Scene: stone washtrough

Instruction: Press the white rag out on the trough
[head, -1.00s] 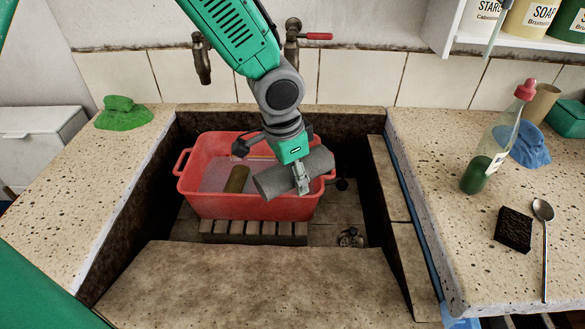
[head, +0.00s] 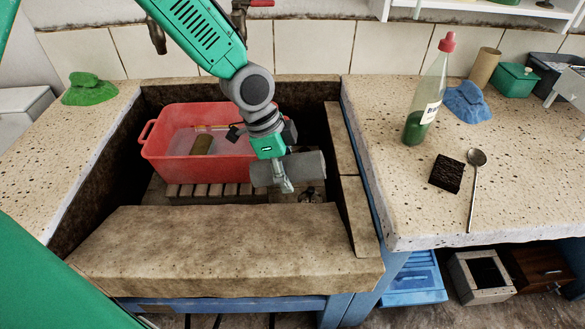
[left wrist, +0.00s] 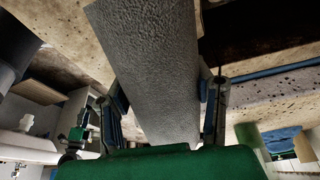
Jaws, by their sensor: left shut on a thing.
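My left gripper (head: 284,178) is shut on a rough grey-white roll, which I take to be the white rag (head: 309,166). The roll lies crosswise in the jaws, above the right part of the stone trough (head: 215,240), just behind its broad front ledge. In the left wrist view the rag (left wrist: 158,70) runs between the two fingers, with its far end cut off by the top edge. The picture does not show it touching the ledge. My right gripper is out of view.
A red tub (head: 195,165) with water and a brown roll (head: 202,144) stands in the trough on wooden slats. The right counter holds a bottle (head: 425,105), a blue cloth (head: 467,102), a black sponge (head: 446,174) and a spoon (head: 474,185). A green cloth (head: 88,89) lies left.

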